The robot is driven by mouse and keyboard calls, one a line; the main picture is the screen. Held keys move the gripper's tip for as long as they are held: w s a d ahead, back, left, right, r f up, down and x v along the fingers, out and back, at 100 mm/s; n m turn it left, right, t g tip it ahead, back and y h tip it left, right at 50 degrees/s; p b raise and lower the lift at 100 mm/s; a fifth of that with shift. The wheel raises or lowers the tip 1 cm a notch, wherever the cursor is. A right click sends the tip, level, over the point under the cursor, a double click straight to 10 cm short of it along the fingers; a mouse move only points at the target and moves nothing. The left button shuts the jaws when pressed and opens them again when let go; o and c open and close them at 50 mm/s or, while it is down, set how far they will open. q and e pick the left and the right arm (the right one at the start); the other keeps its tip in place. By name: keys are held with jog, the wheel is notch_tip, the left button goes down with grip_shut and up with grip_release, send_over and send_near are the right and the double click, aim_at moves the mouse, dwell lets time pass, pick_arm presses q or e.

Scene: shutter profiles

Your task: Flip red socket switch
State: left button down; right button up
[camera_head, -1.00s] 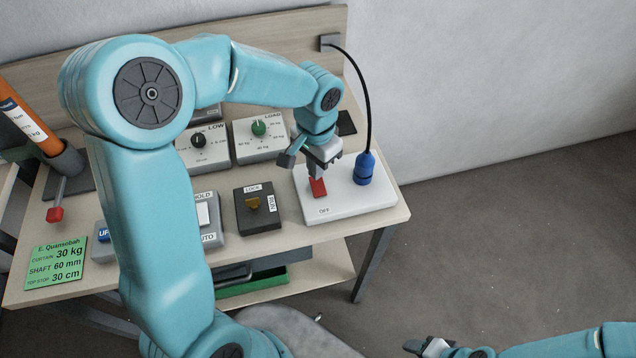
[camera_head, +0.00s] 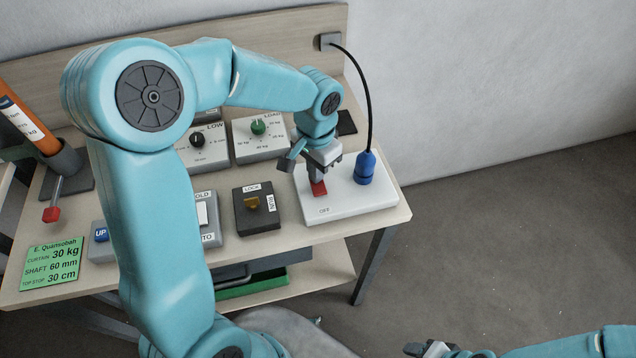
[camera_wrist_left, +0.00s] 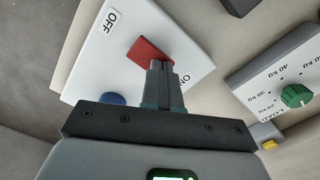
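The red socket switch (camera_head: 319,190) sits on a white socket plate (camera_head: 350,204) marked OFF at its near end. It also shows in the left wrist view (camera_wrist_left: 146,50), between the OFF and ON labels. My left gripper (camera_head: 318,178) points down at the switch. Its fingers are closed together with nothing between them, and the tips (camera_wrist_left: 160,66) are at the switch's ON-side half, seemingly touching it. The fingers hide part of the switch. My right gripper (camera_head: 430,348) is low at the bottom edge, far from the plate, and its opening is unclear.
A blue plug (camera_head: 364,168) with a black cable stands on the plate close right of my left gripper. A LOCK/RUN box (camera_head: 257,209) lies to the left. LOW (camera_head: 204,148) and LOAD (camera_head: 262,138) dial boxes stand behind. A green note (camera_head: 52,264) lies at front left.

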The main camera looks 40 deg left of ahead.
pick_arm(q)
jog(key=shift+f, duration=0.2)
jog(key=shift+r, duration=0.1)
notch_tip(320, 180, up, 6)
jog(key=p, duration=0.4)
jog(key=shift+f, duration=0.25)
jog(key=shift+r+p, duration=0.65)
jog(key=shift+r, duration=0.1)
